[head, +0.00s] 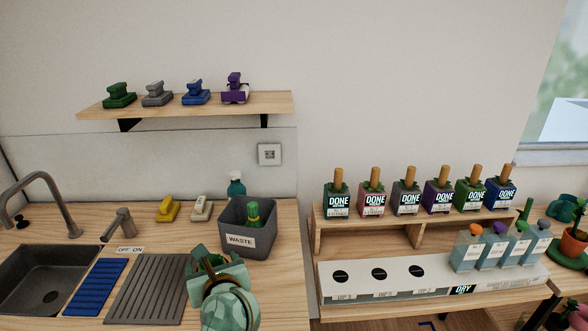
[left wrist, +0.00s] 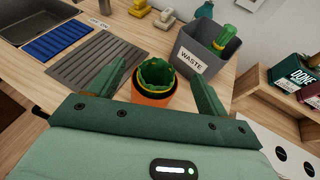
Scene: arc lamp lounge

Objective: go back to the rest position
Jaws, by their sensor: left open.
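My left gripper (head: 217,266) is over the front of the counter, just right of the grey ribbed drainboard and in front of the waste bin. In the left wrist view its two green fingers (left wrist: 158,78) are spread apart. An orange pot (left wrist: 152,98) with a green scalloped top shows between and beyond the fingers. I cannot tell whether either finger touches it. In the head view my left gripper and wrist mostly hide this pot. My right gripper does not show in either view.
The grey waste bin (head: 232,238), holding a green item, stands close behind my left gripper. The sink (head: 45,280) and ribbed drainboard (head: 150,290) lie left. A wall shelf (head: 185,107) is above. The white DRY rack (head: 400,288) and DONE boxes stand right.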

